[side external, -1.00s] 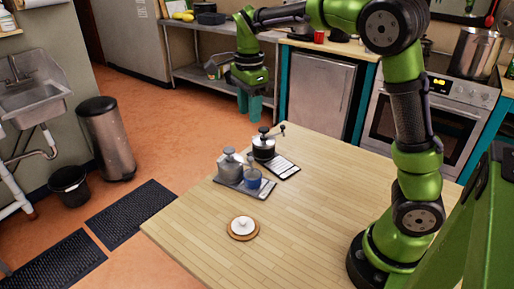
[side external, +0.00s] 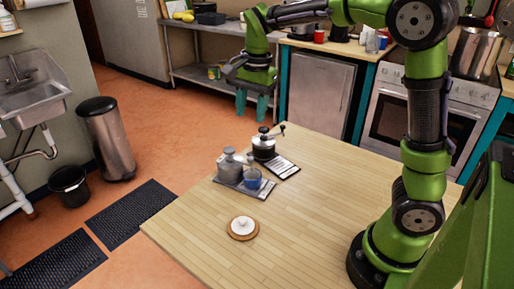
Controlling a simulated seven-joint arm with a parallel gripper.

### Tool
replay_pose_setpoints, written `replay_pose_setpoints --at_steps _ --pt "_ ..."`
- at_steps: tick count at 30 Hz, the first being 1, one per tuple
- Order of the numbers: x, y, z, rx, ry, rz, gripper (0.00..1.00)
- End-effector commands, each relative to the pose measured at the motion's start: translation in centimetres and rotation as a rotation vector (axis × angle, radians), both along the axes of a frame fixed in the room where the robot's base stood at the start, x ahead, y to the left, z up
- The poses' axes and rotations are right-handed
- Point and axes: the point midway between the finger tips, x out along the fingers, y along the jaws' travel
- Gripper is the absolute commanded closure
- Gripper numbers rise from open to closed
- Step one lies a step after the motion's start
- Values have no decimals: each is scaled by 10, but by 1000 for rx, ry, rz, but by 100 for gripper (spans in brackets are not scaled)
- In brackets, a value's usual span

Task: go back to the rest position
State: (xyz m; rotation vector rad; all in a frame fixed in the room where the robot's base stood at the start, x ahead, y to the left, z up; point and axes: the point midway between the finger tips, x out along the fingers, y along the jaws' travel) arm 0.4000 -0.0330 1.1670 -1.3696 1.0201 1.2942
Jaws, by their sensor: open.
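My gripper (side external: 252,105) hangs in the air at the upper middle of the side external view, fingers pointing down. Its two teal fingers are apart and nothing is between them. In the picture it is above the far edge of the wooden table (side external: 310,215), clear of everything on it. My green arm rises from the right side of the table and bends over at the top.
On the table stand a coffee grinder (side external: 264,150) by a dark mat (side external: 287,167), a grey canister (side external: 229,167) and a blue cup (side external: 252,180) on a tray (side external: 233,187), and a white lidded item (side external: 242,225) on a round wooden coaster (side external: 231,235). The table's front middle is bare.

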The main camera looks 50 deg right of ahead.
Motion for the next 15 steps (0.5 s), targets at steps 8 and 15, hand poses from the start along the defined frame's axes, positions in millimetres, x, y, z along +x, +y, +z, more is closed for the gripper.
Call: replay_pose_setpoints --at_steps 8,15 --pt "-72 38 4 5 -280 614 54" --pt "-138 64 1 -152 -510 955 54"
